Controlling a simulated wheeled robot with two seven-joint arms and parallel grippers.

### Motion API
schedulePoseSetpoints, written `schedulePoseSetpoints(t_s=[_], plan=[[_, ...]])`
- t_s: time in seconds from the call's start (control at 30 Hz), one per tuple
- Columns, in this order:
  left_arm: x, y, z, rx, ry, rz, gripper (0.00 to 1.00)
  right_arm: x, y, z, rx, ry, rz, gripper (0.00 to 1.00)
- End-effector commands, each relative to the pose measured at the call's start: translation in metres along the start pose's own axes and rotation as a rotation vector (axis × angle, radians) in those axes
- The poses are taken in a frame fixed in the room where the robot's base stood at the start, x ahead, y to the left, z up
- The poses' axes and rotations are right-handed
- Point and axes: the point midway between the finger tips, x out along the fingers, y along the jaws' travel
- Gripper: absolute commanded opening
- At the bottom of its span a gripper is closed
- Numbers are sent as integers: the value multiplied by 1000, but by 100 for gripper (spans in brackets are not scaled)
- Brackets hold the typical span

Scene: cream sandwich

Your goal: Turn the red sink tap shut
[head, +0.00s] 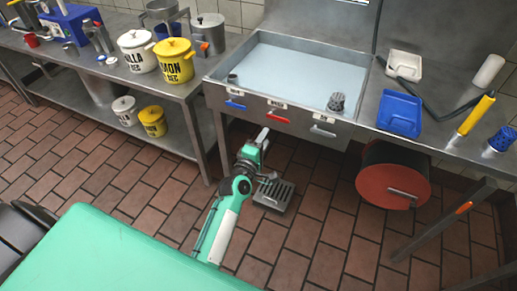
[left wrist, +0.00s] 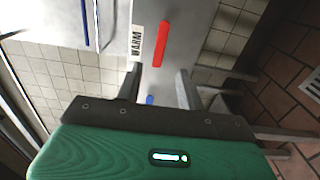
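The red tap (head: 277,116) is a flat bar handle on the front panel of the steel sink (head: 300,105), under a small label. In the left wrist view the red tap (left wrist: 160,43) lies lengthwise next to a label reading WARM. My left gripper (head: 263,136) is just below the front panel, below and a little left of the red tap. In the left wrist view its fingers (left wrist: 159,70) are apart with nothing between them, and the red tap shows beyond the tips, not visibly touched. My right gripper is not in view.
A blue tap (head: 235,105) is left of the red one and a pale tap (head: 322,130) right of it. A blue tray (head: 400,113) is on the right counter, with a red-ended drum (head: 385,186) below. Yellow and white pots stand on the left counter.

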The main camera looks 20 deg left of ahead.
Motion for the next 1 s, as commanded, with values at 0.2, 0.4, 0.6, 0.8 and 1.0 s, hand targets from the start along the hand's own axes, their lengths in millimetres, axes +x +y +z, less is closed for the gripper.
schedulePoseSetpoints(t_s=[0.2, 0.4, 0.6, 0.8, 1.0], plan=[[-30, 0, 0, 0, 0, 0, 38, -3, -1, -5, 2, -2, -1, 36], [-39, 0, 0, -1, -1, 0, 38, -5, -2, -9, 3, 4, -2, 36], [-40, 1, 0, -1, -1, 1, 38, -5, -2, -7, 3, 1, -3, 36], [-40, 0, 0, -1, 0, 0, 38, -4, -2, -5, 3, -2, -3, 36], [-40, -11, 2, 23, -7, -27, 38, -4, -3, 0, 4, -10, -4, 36]])
